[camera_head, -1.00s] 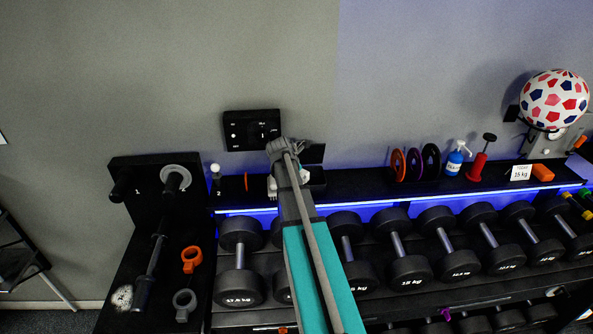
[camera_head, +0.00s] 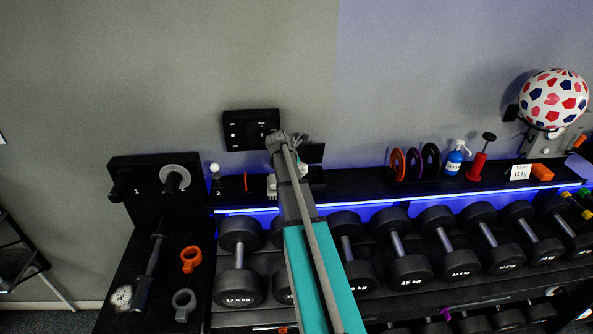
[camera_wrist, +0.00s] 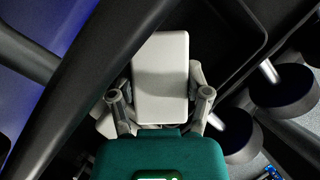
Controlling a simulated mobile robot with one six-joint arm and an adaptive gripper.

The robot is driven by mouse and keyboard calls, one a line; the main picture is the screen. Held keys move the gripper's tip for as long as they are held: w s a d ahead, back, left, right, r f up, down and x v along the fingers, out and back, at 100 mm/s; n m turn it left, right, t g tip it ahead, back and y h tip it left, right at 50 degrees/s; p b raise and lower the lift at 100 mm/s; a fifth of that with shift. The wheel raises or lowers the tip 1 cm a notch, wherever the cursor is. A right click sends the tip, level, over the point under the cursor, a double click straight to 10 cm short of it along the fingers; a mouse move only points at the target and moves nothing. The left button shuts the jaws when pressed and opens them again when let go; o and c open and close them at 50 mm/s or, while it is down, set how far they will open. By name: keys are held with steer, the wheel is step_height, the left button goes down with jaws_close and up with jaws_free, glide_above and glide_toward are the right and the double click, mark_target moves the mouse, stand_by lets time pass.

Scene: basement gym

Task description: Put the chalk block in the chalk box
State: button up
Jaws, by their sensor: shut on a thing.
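The chalk block (camera_wrist: 160,60) is a plain white slab with rounded corners in the middle of the wrist view. My gripper (camera_wrist: 160,88) is shut on it, with a grey finger on each side. In the head view my own arm hides most of the gripper, and the block cannot be made out clearly there. A black open tray with a rounded rim (camera_wrist: 262,28), which looks like the chalk box, lies behind and right of the block in the wrist view. In the head view a dark box edge (camera_head: 317,178) shows right of my arm on the shelf.
Dumbbells (camera_head: 402,255) line the rack below. A black wall panel (camera_head: 240,131) is close behind my arm's end.

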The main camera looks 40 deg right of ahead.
steer(key=o, duration=1.2)
steer(key=shift+f, duration=0.1)
steer(key=shift+o, duration=0.2)
steer(key=p+v, duration=0.2)
steer(key=v, duration=0.1)
steer(key=shift+p, duration=0.35)
steer(key=w+p+v, duration=0.1)
steer(key=p+v, duration=0.6)
steer(key=v, duration=0.2)
steer(key=shift+s+p, duration=0.35)
steer(key=shift+s, duration=0.1)
steer(key=s+a+m+y, duration=0.2)
steer(key=s+a+m, duration=0.3)
steer(key=a, duration=0.6)
steer(key=s+a+f+m+g+y, duration=0.1)
steer(key=s+a+m, duration=0.5)
steer(key=a, duration=0.6)
steer(key=s+a+f+m+y, duration=0.1)
steer(key=s+a+m+y, duration=0.1)
steer(key=s+a+m, duration=0.4)
steer(key=a+m, duration=0.3)
steer(key=a, duration=0.3)
steer(key=shift+f+m+y, duration=0.15)
steer(key=shift+m+y, duration=0.15)
steer(key=shift+y, duration=0.1)
